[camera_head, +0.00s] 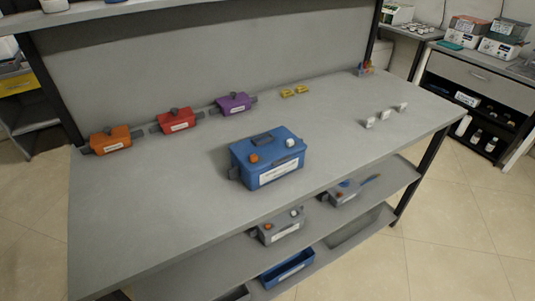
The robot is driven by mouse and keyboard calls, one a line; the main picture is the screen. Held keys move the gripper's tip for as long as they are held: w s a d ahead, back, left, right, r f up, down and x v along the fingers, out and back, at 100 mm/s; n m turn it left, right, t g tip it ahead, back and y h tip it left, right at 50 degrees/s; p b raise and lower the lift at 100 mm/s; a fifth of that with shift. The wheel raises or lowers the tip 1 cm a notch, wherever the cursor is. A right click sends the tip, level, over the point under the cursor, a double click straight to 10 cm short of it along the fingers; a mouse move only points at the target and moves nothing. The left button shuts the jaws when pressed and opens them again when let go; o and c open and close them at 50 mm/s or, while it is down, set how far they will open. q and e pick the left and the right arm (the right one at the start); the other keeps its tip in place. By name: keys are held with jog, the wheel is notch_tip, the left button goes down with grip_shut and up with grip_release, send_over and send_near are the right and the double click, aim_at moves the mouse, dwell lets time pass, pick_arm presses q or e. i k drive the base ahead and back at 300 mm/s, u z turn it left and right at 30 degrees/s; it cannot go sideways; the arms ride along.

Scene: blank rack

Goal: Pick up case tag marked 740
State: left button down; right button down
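Three small white upright pieces stand in a slanting row on the right part of the grey rack top: a near one (370,123), a middle one (385,114) and a far one (402,107). They look like tags, but any marking on them is too small to read, so I cannot tell which is 740. A blue case (266,158) with a handle, a white label, an orange knob and a white knob stands at the middle of the top. Neither of my grippers is in view.
Orange (110,139), red (176,121) and purple (234,103) cases line the back left. Two small yellow pieces (294,91) lie behind the blue case. Grey cases (281,227) sit on the shelf below. The top's front left is clear.

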aim_at(369, 122)
jog(key=z, duration=2.1)
jog(key=i, duration=1.9)
jog(key=u, duration=2.6)
